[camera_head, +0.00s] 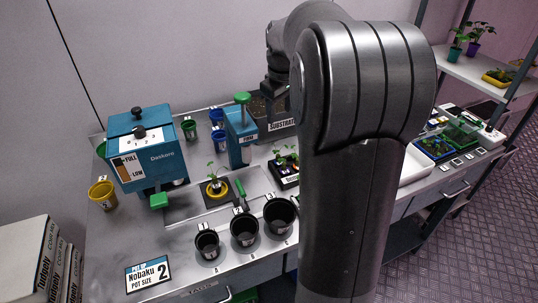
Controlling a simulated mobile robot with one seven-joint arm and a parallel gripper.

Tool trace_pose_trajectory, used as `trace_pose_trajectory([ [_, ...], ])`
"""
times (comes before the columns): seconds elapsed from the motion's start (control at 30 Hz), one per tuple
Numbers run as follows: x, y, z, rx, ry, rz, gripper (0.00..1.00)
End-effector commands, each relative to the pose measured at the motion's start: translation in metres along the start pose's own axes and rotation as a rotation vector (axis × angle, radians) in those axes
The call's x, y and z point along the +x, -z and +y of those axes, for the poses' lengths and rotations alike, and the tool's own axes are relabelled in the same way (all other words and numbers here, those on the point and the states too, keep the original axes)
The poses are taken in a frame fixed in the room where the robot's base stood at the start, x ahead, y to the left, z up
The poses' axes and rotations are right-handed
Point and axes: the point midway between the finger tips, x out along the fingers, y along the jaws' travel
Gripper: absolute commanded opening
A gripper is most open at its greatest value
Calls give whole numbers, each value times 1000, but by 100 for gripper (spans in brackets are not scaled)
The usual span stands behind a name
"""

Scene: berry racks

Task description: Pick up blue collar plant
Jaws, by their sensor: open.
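A small seedling (214,178) stands upright on a yellow disc at the middle of the bench; its collar looks bluish but is too small to be sure. More seedlings (286,158) stand in a black tray to its right; their collar colours cannot be made out, and my arm is close beside the tray in the picture. My gripper (275,98) is at the back, above the substrate bin, apart from both groups of seedlings. It is small and dark, its fingers are hard to make out, and I see nothing held in it.
Black pots (244,229) stand in a row at the front. A blue dispenser (146,150) and a yellow pot (103,194) are at left, a blue box with a green knob (240,135) behind. A sign (148,275) reads Nobaku, pot size 2. My arm hides the bench's right middle.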

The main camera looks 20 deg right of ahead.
Motion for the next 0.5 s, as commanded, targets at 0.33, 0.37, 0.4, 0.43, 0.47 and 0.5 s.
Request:
trace_pose_trajectory([
  [0.33, 78, 0, 6, -63, 101, -119, 54],
  [0.37, 81, 0, 5, -64, 103, -121, 54],
  [0.4, 86, -1, 4, -65, 104, -122, 54],
  [0.43, 91, -2, 4, -65, 105, -123, 54],
  [0.47, 96, -2, 3, -65, 105, -123, 54],
  [0.5, 103, -4, 2, -65, 105, -124, 54],
])
